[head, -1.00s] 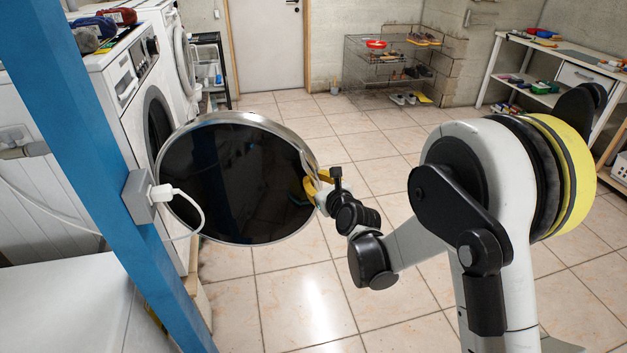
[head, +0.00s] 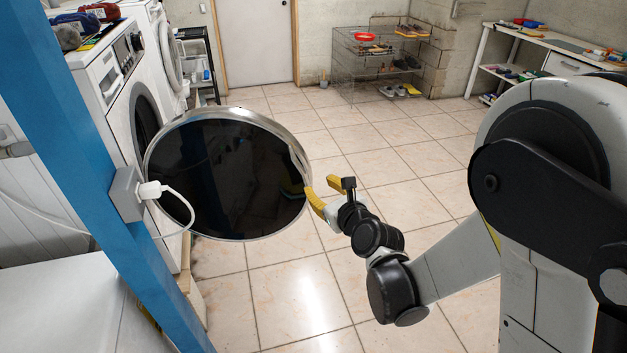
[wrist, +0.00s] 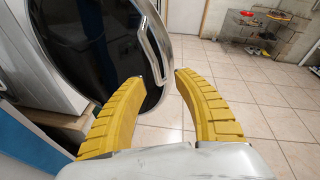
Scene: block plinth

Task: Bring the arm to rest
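My gripper (head: 321,186) has two yellow fingers and is held in the air just right of a round dark door (head: 235,180) with a metal rim. In the wrist view, the fingers of my gripper (wrist: 160,78) are spread apart with nothing between them. The dark door (wrist: 100,40) and its curved metal handle (wrist: 155,45) lie beyond the fingertips, apart from them as far as I can tell. The door stands swung out into the room. My arm reaches in from the right, bent and extended.
A blue post (head: 88,150) with a socket box (head: 127,194) and white cable stands at left. Washing machines (head: 118,75) line the left wall. A wire rack (head: 375,62) and a workbench (head: 535,50) stand at the back. The tiled floor in the middle is clear.

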